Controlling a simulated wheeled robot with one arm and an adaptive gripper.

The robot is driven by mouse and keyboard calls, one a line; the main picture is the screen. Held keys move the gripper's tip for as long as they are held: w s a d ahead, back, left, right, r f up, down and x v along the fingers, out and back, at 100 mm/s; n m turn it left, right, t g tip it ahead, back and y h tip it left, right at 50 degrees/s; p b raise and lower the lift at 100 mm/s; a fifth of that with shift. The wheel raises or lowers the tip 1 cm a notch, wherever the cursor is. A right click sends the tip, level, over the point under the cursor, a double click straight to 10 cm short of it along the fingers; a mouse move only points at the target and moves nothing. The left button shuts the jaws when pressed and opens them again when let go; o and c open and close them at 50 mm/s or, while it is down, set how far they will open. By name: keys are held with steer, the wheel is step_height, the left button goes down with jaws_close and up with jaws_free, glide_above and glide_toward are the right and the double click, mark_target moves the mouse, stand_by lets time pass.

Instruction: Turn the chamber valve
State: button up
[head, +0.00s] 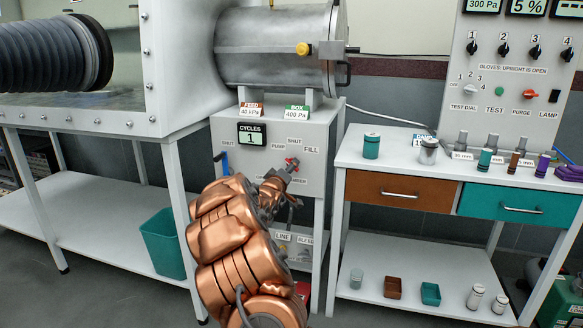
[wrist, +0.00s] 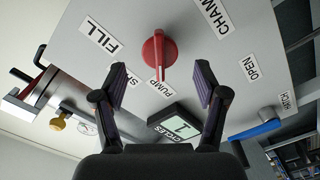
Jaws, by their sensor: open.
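The chamber valve is a red knob (wrist: 158,58) on a grey panel, with FILL, SHUT, PUMP and CHAMBER labels around it. Its narrow end points toward the PUMP label (wrist: 160,88); SHUT is partly hidden by a finger. In the head view the red knob (head: 291,163) sits just beyond my gripper (head: 278,179). In the wrist view my gripper (wrist: 161,80) is open and empty. Its two dark fingers stand on either side of the knob's narrow end, with a gap on each side. I cannot tell how far the tips are from the panel.
A blue lever (head: 225,163) is left of the knob, below a CYCLES display (head: 252,136) reading 1. The steel chamber (head: 275,48) lies above. A bench with an orange drawer (head: 397,191) stands to the right. A teal bin (head: 163,244) is at lower left.

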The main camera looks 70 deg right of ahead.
steer(key=shift+w+d, duration=0.15)
steer(key=shift+d, duration=0.85)
steer(key=shift+w+d, duration=0.15)
steer(key=shift+d, duration=1.3)
steer(key=shift+c, duration=0.2)
steer(key=c, duration=1.1)
